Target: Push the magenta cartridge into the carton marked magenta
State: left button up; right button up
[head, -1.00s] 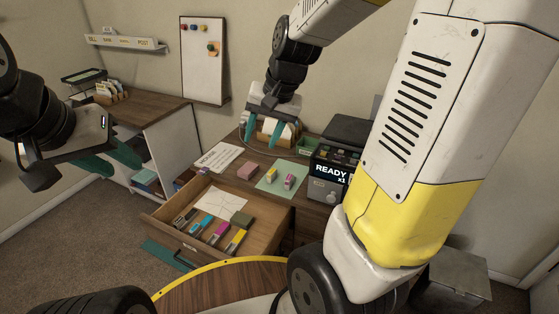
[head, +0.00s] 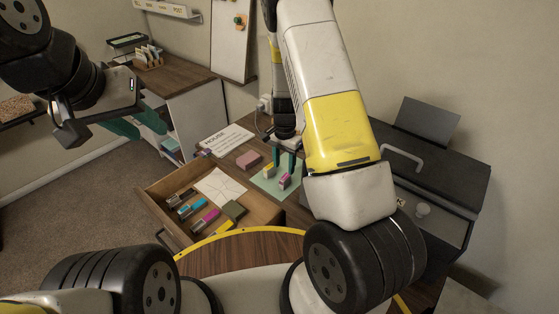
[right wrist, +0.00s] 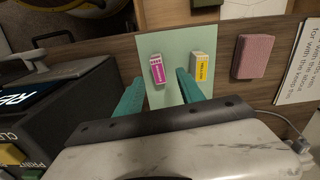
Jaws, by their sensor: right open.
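A small magenta-and-white box (right wrist: 158,70) with a lettered label stands on the pale green mat (right wrist: 160,40); in the head view it (head: 284,181) is beside a similar yellow one. I cannot tell if it is carton or cartridge. A magenta piece with a grey end (head: 207,220) lies in the open drawer. My right gripper (right wrist: 160,80) is open and empty over the mat, its teal fingers on either side of the magenta box in the wrist view; contact cannot be seen. My left gripper (head: 150,132) is open and empty in the air, left of the drawer.
A yellow-labelled box (right wrist: 202,68) stands close to my right gripper's finger. A pink block (head: 249,159) lies left of the mat. The open drawer (head: 160,205) also holds black, cyan and yellow pieces and a paper sheet. A dark machine (head: 455,180) stands at right.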

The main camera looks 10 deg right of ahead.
aim_at(285, 177)
jog(key=f, duration=0.6)
jog(key=shift+d+f, duration=0.25)
jog(key=shift+f, duration=0.05)
grip_shut()
